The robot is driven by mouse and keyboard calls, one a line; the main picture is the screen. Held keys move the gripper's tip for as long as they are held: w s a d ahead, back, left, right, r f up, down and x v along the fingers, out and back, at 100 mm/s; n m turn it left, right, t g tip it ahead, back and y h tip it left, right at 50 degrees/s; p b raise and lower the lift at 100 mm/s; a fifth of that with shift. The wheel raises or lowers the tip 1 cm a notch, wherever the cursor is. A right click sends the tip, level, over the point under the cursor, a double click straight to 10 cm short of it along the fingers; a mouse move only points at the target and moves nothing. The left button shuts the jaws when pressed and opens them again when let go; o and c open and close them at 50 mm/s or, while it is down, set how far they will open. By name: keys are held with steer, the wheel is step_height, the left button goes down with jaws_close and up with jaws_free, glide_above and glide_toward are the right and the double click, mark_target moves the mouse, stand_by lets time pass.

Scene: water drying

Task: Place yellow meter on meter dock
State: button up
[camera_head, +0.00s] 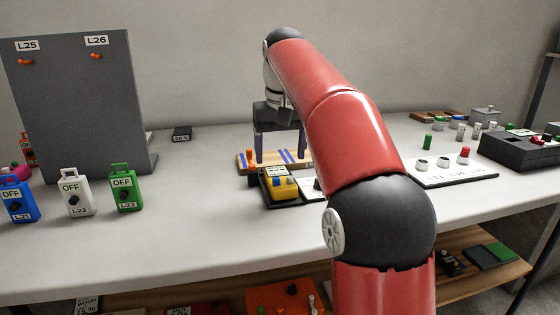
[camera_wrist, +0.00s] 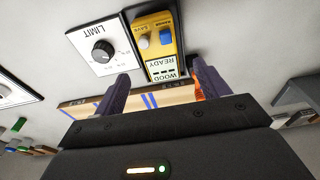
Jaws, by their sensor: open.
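The yellow meter (camera_head: 284,192) lies in a dark, shallow holder (camera_head: 266,199), which looks like the meter dock, near the middle of the table. The wrist view shows the meter (camera_wrist: 154,28) with a white and a blue button and a label reading WOOD READY; the holder's dark edge (camera_wrist: 131,50) runs beside it. My gripper (camera_head: 280,157) is open and empty, over the wooden board just behind the meter. In the wrist view its two purple fingers (camera_wrist: 160,77) are apart, with the meter's label end beyond the gap between them. I cannot tell how fully the meter is seated.
A wooden board (camera_head: 245,159) with blue stripes and an orange peg lies behind the holder. A white LIMIT dial plate (camera_wrist: 98,47) is beside the holder. Blue, white and green OFF tags (camera_head: 125,190) stand left by a grey panel (camera_head: 75,100).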

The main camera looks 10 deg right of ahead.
mark_target(282, 181)
step_height(282, 181, up, 6)
steer(key=p, duration=0.2)
steer(key=s+f+t, duration=0.1)
steer(key=s+f, duration=0.3)
steer(key=s, duration=0.3)
steer(key=s+f+t, duration=0.1)
steer(key=s+f, duration=0.4)
steer(key=s, duration=0.2)
steer(key=s+f+t, duration=0.1)
steer(key=s+f, duration=0.3)
steer(key=s, duration=0.4)
steer(key=shift+s+a+f, duration=0.1)
steer(key=shift+f, duration=0.1)
steer(key=s+f, duration=0.5)
steer(key=f, duration=0.3)
steer(key=shift+s+t, duration=0.4)
steer(key=shift+f, duration=0.1)
